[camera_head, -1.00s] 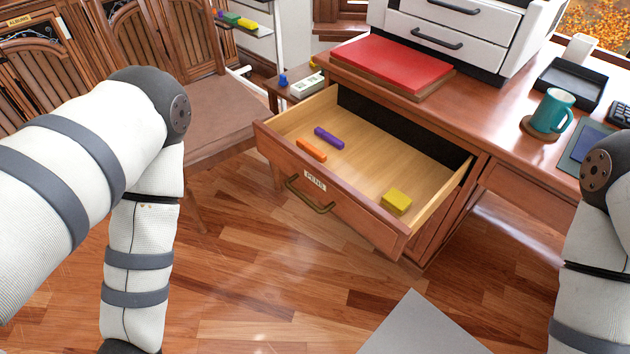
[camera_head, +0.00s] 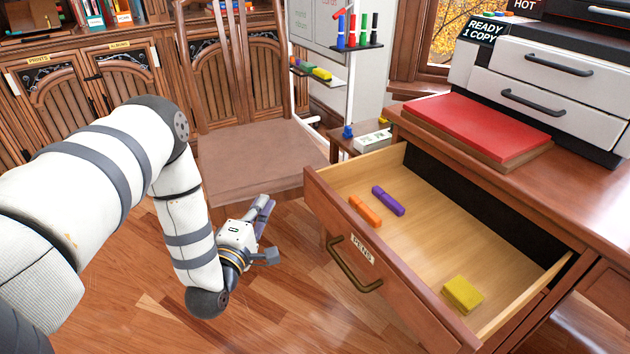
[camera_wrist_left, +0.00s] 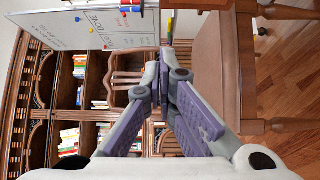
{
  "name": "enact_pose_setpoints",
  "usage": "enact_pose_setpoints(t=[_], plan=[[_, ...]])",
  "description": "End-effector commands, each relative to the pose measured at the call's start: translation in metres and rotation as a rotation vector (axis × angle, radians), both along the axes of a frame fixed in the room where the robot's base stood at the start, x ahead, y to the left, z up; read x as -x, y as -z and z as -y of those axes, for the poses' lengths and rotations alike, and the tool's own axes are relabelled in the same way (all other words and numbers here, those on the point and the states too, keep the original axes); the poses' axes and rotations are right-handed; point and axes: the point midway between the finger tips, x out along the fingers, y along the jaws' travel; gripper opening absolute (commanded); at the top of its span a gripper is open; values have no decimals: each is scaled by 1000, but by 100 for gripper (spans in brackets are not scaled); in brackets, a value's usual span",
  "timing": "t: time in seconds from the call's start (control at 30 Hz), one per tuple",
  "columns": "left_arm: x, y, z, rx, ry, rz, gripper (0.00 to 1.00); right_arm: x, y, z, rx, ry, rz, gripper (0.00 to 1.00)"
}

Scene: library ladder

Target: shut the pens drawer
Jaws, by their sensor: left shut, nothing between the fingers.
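The pens drawer (camera_head: 395,290) stands pulled open from the wooden desk, with a brass handle (camera_head: 354,268) and a PENS label on its front. Inside lie an orange marker (camera_head: 365,211), a purple marker (camera_head: 388,201) and a yellow block (camera_head: 462,294). My left gripper (camera_head: 267,212) is to the left of the drawer front, apart from it, in front of the chair. Its fingers are shut and empty; in the left wrist view the fingertips (camera_wrist_left: 163,88) meet, pointing toward the bookcase and whiteboard. My right gripper is not in view.
A wooden chair (camera_head: 255,165) stands left of the drawer. On the desk are a red folder or book (camera_head: 478,125) and a white printer (camera_head: 540,90). A small side table (camera_head: 345,146) and whiteboard stand (camera_head: 348,80) are behind. Open wooden floor (camera_head: 150,270) lies at the front left.

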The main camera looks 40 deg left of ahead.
Motion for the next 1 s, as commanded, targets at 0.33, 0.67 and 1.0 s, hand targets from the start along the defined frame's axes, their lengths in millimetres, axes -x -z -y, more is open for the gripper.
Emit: enact_pose_setpoints(t=[0.33, 0.67, 1.0], plan=[[-67, -2, -26, -4, 2, -1, 0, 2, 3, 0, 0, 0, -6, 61], [-117, -1, -21, -2, 5, -5, 0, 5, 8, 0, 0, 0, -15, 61], [-123, -1, -18, -1, 3, -7, 0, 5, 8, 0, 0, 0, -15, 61]])
